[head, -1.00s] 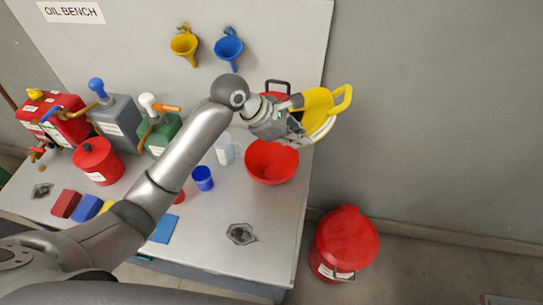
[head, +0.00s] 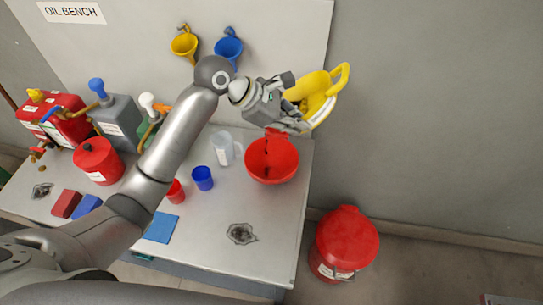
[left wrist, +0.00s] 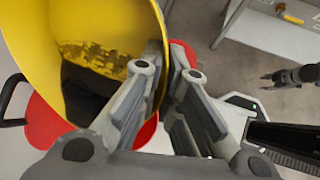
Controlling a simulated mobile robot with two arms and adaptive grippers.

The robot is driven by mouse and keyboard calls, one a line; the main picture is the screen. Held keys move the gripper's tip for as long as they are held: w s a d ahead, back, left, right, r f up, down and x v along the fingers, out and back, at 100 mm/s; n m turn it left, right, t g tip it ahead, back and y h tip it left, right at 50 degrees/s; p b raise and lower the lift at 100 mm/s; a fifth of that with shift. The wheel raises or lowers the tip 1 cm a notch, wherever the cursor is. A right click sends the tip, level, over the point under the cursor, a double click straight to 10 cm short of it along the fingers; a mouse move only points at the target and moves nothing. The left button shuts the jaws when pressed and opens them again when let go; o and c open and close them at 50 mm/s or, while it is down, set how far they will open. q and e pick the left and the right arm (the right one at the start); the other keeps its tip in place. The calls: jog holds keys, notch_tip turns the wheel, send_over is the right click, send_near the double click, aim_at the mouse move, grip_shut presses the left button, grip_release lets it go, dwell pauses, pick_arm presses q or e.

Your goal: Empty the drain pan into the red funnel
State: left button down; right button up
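The yellow drain pan (head: 318,88) is tilted above the back right of the bench. My left gripper (head: 298,122) is shut on its rim. In the left wrist view the pan (left wrist: 105,22) holds dark liquid, and its rim passes between the fingers (left wrist: 165,85). The wide red funnel (head: 272,168) is at the bench's right end, below and left of the pan. A darker streak shows inside it; I cannot tell whether it is liquid or shadow. In the left wrist view, my right gripper (left wrist: 272,82) is small and far from the pan, its fingers apart.
A clear jug (head: 223,148), blue cup (head: 203,178) and red cup (head: 175,191) stand left of the funnel. Yellow (head: 184,45) and blue (head: 228,47) funnels hang on the back panel. A red lidded bin (head: 346,243) stands on the floor at right.

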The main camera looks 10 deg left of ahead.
pick_arm(q)
jog(key=shift+w+a+r, duration=0.1)
jog(key=shift+r, duration=0.95)
jog(key=shift+h, duration=0.3)
jog(key=shift+a+r+h, duration=0.45)
jog(key=shift+h, duration=0.15)
jog(key=shift+a+n+h, duration=0.3)
jog(key=shift+a+h, duration=0.15)
jog(key=shift+h, duration=0.25)
